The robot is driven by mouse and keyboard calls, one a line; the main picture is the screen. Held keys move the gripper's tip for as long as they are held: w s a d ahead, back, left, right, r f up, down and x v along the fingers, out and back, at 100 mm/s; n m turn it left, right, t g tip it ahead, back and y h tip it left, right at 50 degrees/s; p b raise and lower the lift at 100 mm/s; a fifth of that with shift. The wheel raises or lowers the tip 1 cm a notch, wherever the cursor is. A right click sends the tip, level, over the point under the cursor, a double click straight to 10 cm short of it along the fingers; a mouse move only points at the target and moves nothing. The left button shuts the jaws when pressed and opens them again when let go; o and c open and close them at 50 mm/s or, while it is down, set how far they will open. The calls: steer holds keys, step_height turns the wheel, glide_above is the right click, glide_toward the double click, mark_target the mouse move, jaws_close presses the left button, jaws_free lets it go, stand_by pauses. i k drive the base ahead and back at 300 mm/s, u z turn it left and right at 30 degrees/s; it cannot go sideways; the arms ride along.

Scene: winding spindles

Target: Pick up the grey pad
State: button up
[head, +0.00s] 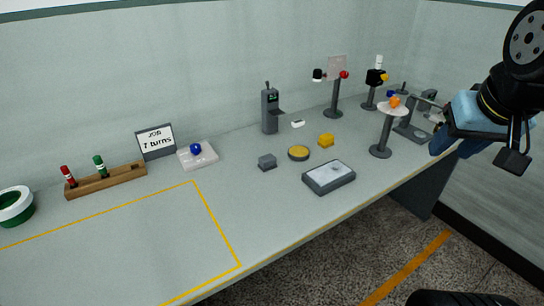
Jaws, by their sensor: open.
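A small grey block (267,162), which looks like the grey pad, lies on the bench near its middle, left of a round yellow-topped disc (298,153). A larger dark grey slab with a pale top (329,178) lies to its right, closer to the front edge; it could also be called a pad. My gripper (477,152) hangs at the upper right, beyond the bench's front edge, far from both. It is open, and I see nothing between its fingers.
A yellow block (326,140) lies behind the slab. A round-topped stand (381,140) holding an orange item rises between my gripper and the pads. A grey post device (270,110) stands behind. The yellow-outlined area (130,245) at front left is clear.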

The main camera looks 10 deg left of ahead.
mark_target(267, 162)
steer(key=z, duration=0.05)
steer(key=i, duration=0.95)
steer(key=u, duration=0.05)
